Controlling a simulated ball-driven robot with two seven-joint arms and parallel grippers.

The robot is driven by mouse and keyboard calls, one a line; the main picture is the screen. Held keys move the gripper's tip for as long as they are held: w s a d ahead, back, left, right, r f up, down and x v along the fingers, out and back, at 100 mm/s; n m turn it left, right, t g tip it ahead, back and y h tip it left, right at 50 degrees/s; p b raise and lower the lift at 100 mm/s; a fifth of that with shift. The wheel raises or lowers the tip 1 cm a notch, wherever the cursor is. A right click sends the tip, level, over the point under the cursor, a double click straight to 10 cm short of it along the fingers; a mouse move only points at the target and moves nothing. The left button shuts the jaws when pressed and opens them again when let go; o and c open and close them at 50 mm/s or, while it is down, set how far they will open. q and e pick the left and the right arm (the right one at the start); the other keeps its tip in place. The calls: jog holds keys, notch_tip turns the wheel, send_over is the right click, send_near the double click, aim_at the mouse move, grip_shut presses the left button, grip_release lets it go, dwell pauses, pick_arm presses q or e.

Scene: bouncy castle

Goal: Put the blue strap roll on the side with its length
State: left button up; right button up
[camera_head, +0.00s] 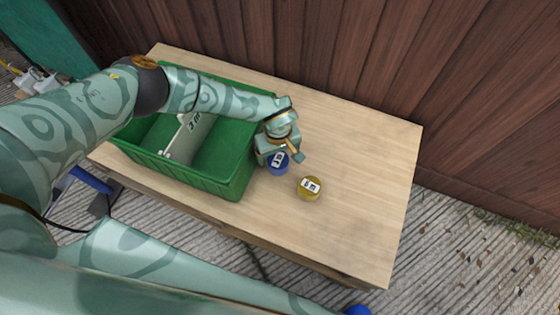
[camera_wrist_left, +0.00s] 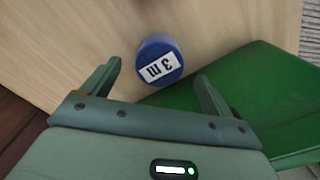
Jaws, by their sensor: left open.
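The blue strap roll (camera_head: 277,165) stands on the wooden table just right of the green crate, partly hidden by my left gripper. In the left wrist view the blue roll (camera_wrist_left: 159,62) carries a white label reading "3 m". My left gripper (camera_head: 281,157) is open above it, its fingers either side of the roll in the wrist view, not closed on it. The green crate (camera_head: 213,182) has a white divider (camera_head: 188,134) whose visible right face reads "3 m". The right compartment looks empty; my left arm hides part of the left one. My right gripper is out of view.
A yellow roll (camera_head: 310,188) with a white label, too small to read surely, stands right of the blue one. The table's right part (camera_head: 365,180) is clear. A brown wooden fence (camera_head: 350,50) rises behind the table.

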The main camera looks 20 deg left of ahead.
aim_at(278, 160)
pick_arm(q)
notch_tip(278, 160, down, 5)
jog(key=b, duration=0.3)
jog(key=shift+a, duration=0.1)
jog(key=shift+w+f, duration=0.15)
jog(key=shift+f, duration=0.15)
jog(key=shift+r, duration=0.1)
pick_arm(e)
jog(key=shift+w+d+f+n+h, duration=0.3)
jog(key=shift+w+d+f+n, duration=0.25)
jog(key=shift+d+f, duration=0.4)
pick_arm(q)
jog(key=c, duration=1.3)
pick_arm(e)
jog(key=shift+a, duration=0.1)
